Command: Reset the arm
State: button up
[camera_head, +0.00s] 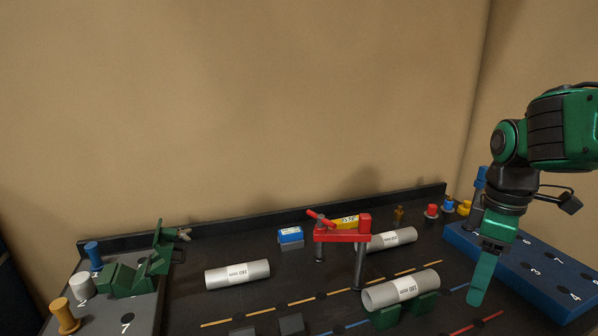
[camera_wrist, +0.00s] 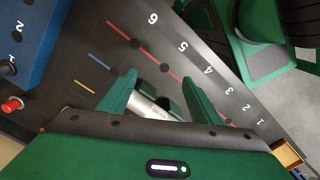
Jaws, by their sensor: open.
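My arm comes in from the right in the head view, with its green gripper (camera_head: 484,278) hanging down over the right part of the dark bench, to the left of the blue block. In the wrist view my gripper (camera_wrist: 160,92) shows two green fingers spread apart. A silver tube (camera_wrist: 150,108) appears between and beyond the fingers, partly hidden by the gripper body. I see no object held. In the head view a silver labelled tube (camera_head: 400,291) rests on green supports (camera_head: 420,306), left of my gripper and apart from it.
Two more tubes, one at left (camera_head: 237,274) and one behind (camera_head: 393,239), lie on the bench (camera_head: 190,300). A red clamp frame (camera_head: 342,235) stands between them. A green vise (camera_head: 135,275) and pegs are at left. The numbered blue block (camera_head: 530,264) is at right.

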jog(key=s+d+f+m, duration=0.3)
jog(key=s+m, duration=0.4)
jog(key=m, duration=0.1)
jog(key=s+d+f+m, duration=0.3)
jog(key=s+m, duration=0.5)
jog(key=shift+d, duration=0.4)
jog(key=shift+w+f, duration=0.3)
jog(key=shift+w, duration=0.35)
